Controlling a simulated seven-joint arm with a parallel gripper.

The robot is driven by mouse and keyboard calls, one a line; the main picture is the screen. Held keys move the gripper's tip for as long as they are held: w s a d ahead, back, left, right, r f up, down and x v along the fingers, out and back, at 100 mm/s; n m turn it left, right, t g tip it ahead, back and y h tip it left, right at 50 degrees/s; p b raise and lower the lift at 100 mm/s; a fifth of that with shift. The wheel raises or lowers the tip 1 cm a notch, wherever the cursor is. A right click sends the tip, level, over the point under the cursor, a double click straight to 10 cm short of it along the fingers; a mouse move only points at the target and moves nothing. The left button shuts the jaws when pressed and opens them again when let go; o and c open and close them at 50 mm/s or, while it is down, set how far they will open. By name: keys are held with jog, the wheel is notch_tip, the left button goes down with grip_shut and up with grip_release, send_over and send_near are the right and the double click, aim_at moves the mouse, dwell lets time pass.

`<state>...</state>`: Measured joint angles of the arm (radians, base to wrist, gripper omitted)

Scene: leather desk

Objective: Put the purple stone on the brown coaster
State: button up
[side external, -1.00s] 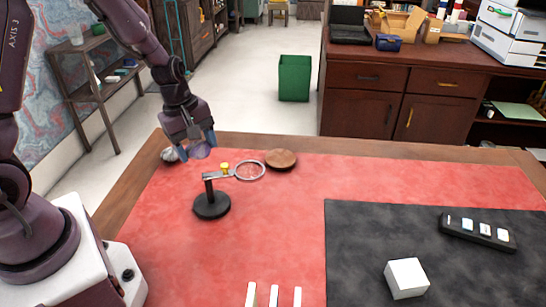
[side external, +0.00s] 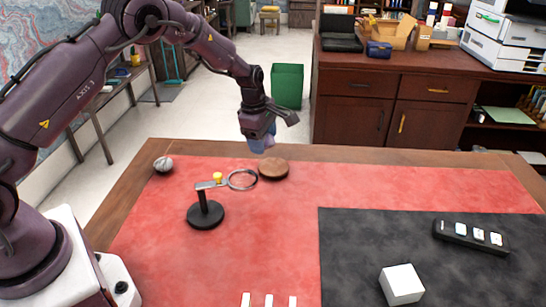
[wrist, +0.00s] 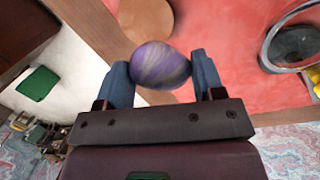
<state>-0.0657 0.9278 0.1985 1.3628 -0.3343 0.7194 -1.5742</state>
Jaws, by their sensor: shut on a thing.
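The purple stone (wrist: 160,65) is rounded, with grey streaks, and sits between my two fingers in the wrist view. My gripper (wrist: 160,72) is shut on it. In the side view my gripper (side external: 262,145) hangs just above the far left edge of the brown coaster (side external: 273,169), with the stone mostly hidden by the fingers. The coaster is a flat round disc on the red mat near the desk's far edge.
A magnifier on a black stand (side external: 206,214) stands in front of the coaster, its ring (side external: 242,180) close to it. A white cube (side external: 402,284) and a remote (side external: 471,236) lie on the black mat. Red mat right of the coaster is clear.

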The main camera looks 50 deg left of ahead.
send_over(275, 166)
jog(key=f, duration=0.5)
jog(key=shift+s+a+f, duration=0.1)
jog(key=shift+s, duration=0.15)
jog(key=shift+f, duration=1.4)
jog(key=shift+f, duration=0.2)
jog(key=o, duration=1)
jog(key=shift+r, duration=0.1)
